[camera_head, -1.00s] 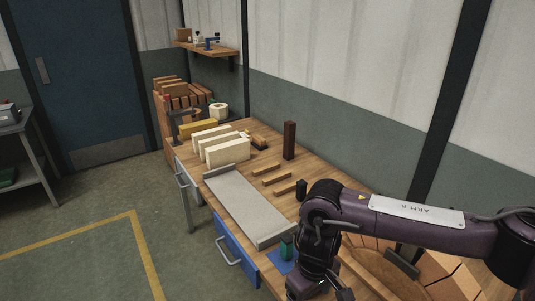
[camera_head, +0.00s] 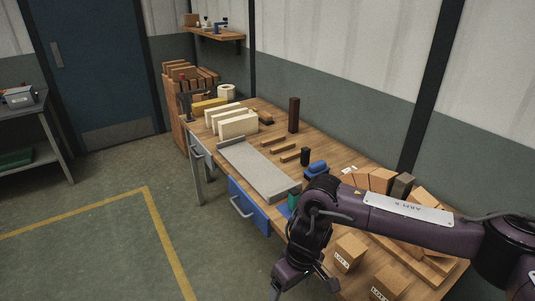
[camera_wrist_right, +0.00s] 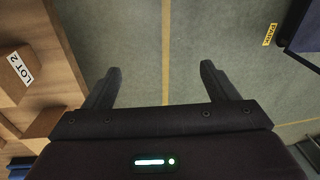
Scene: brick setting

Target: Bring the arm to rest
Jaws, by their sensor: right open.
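My right arm comes in from the right in the head view, over the near end of the wooden workbench (camera_head: 345,160). My right gripper (camera_head: 298,287) hangs low at the bench's front edge, partly cut off by the bottom of the picture. In the right wrist view the right gripper (camera_wrist_right: 158,80) has its two fingers wide apart with nothing between them. Below it lies the green-grey floor (camera_wrist_right: 190,45) with a yellow line. My left gripper is in neither view.
A grey tray (camera_head: 262,172) lies on the bench, with cream blocks (camera_head: 238,124) behind it. Wooden blocks marked LOT (camera_head: 349,252) stand near the arm; one also shows in the wrist view (camera_wrist_right: 12,75). A blue drawer (camera_head: 245,206) is at the front. Floor at left is clear.

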